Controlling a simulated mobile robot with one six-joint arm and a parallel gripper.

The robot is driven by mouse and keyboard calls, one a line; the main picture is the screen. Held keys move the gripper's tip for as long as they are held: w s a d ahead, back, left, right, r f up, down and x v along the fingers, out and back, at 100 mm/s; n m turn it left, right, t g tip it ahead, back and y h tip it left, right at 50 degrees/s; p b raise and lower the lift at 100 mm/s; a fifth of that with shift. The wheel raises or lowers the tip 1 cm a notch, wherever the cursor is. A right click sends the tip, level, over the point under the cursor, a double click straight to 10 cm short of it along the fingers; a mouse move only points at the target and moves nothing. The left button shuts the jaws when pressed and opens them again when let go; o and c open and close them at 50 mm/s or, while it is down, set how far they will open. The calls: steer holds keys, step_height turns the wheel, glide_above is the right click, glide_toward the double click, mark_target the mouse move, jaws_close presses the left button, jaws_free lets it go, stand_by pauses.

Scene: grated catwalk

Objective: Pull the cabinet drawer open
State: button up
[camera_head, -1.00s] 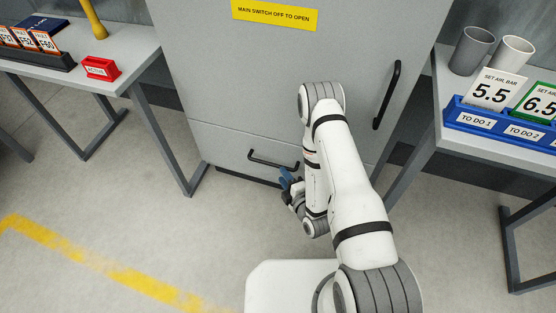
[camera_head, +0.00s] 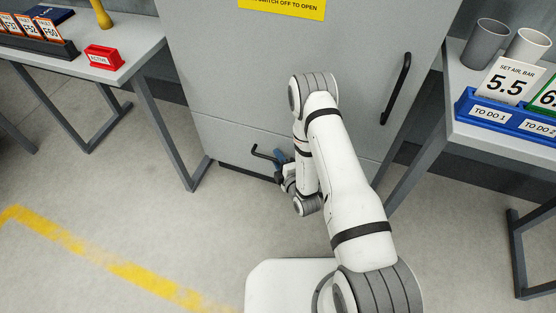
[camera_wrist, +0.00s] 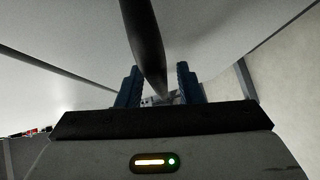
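The grey cabinet (camera_head: 250,70) stands ahead, with its drawer (camera_head: 228,138) as the low panel at the bottom. The drawer looks closed. Its dark bar handle (camera_head: 263,156) shows at the left end; my arm and gripper cover its right part. My gripper (camera_head: 281,165) is at the handle, low in front of the drawer. In the wrist view, the dark handle bar (camera_wrist: 146,45) runs down between the two blue fingers of my gripper (camera_wrist: 160,85). The fingers stand apart, with visible gaps beside the bar.
A taller vertical handle (camera_head: 396,88) is on the cabinet's upper door. A left table (camera_head: 130,62) carries a red block (camera_head: 104,57). A right table (camera_head: 470,140) carries a blue tray (camera_head: 500,117) and two cups. Open floor lies at the left, with a yellow line (camera_head: 110,265).

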jaws_close()
